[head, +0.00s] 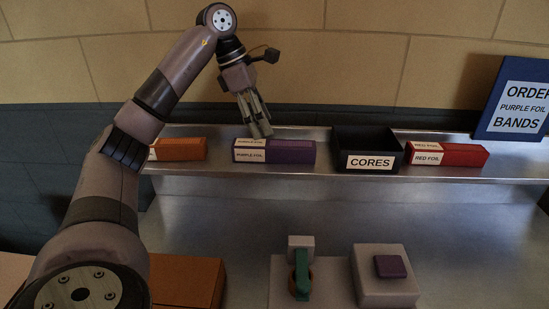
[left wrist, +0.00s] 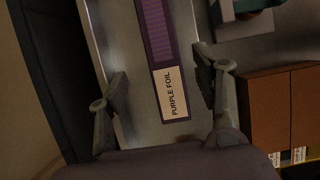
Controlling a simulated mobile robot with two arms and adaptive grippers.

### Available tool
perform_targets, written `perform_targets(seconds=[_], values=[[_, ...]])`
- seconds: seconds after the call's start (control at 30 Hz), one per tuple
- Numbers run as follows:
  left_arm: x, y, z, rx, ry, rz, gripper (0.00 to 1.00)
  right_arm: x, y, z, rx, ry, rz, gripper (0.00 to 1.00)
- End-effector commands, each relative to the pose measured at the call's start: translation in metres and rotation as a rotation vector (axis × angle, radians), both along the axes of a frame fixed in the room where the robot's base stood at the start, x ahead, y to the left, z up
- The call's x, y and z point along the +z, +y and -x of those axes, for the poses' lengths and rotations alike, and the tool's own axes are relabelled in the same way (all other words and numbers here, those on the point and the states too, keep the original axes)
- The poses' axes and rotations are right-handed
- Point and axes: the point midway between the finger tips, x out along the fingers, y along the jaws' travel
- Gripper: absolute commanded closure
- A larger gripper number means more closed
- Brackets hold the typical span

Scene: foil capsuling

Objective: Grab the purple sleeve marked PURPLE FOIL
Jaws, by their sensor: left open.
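The purple sleeve (head: 291,152) lies lengthwise on the raised metal shelf, with a white PURPLE FOIL label at its left end. It also shows in the left wrist view (left wrist: 159,35), with its label end between the fingers. My left gripper (head: 260,130) is above and just behind the sleeve, pointing down. In the left wrist view the left gripper (left wrist: 158,88) is open, with one finger to each side of the sleeve and gaps between. My right gripper is in neither view.
An orange sleeve (head: 180,149) lies left of the purple one. A black CORES bin (head: 367,138) and a red sleeve (head: 462,155) stand to the right. Below are a green-armed device (head: 301,273) and a pale block (head: 386,291) with a purple pad. A blue order sign (head: 492,115) stands at right.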

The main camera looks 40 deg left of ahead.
Motion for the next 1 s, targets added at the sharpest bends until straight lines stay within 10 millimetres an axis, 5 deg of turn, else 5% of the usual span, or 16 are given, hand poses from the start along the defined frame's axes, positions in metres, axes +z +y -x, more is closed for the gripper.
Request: perform_targets(seconds=[0.6,1.0], values=[[-0.063,-0.023,-0.015,0.001,0.000,0.000,0.40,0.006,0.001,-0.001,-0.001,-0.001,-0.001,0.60],[-0.069,-0.025,-0.016,0.001,-0.003,0.000,0.46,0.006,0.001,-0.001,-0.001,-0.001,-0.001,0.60]])
